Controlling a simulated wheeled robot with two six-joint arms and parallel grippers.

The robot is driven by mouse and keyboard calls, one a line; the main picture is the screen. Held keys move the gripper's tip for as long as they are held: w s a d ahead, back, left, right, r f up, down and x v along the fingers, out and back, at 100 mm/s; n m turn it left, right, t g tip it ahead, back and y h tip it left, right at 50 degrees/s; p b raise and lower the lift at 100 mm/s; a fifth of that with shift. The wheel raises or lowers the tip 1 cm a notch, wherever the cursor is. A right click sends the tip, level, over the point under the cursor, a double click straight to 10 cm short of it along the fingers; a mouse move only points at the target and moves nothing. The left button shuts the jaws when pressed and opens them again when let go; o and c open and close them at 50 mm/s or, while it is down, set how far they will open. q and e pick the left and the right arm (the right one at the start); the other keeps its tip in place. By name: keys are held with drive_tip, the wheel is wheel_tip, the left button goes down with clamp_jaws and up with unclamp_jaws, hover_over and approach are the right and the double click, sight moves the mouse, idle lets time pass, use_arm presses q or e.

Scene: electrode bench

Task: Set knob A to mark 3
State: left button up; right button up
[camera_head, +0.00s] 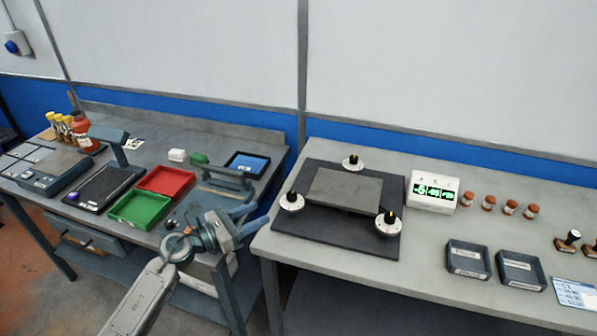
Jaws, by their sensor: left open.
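Three round knobs with white dials and black grips stand around a grey plate on a dark mat (330,236). One knob (291,202) is at the left, one knob (353,163) at the back and one knob (388,223) at the front right. I cannot read which is knob A or where the marks point. A white display box (433,192) with green digits stands right of the mat. My left gripper (257,217) is open and empty, left of the left knob and apart from it, near the bench's left edge. My right gripper is not in view.
Several brown-capped jars (488,203), two dark trays (468,260) and stamps (568,240) are on the right of this bench. On the left bench are a red tray (167,182), a green tray (140,209) and a tablet (247,165). A gap separates the benches.

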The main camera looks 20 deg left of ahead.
sight(292, 194)
use_arm(q)
drive_tip(key=shift+m, duration=0.6)
drive_tip(key=w+d+r+p, duration=0.1)
drive_tip(key=w+d+r, duration=0.1)
drive_tip(key=d, duration=0.1)
drive_tip(key=shift+w+r+p, duration=0.1)
drive_tip(key=shift+w+p, duration=0.2)
drive_tip(key=shift+p, duration=0.05)
drive_tip(key=x, duration=0.2)
drive_tip(key=p+x, duration=0.1)
drive_tip(key=x, duration=0.1)
drive_tip(key=p+x, duration=0.1)
drive_tip(key=x, duration=0.1)
drive_tip(key=shift+a+f, duration=0.1)
drive_tip(key=shift+f, duration=0.15)
drive_tip(key=shift+w+d, duration=0.45)
drive_tip(key=shift+w, duration=0.1)
drive_tip(key=shift+f, duration=0.1)
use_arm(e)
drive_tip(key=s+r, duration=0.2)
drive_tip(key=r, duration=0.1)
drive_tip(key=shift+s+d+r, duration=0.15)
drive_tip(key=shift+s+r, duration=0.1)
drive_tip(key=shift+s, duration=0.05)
use_arm(q)
drive_tip(key=shift+c, duration=0.3)
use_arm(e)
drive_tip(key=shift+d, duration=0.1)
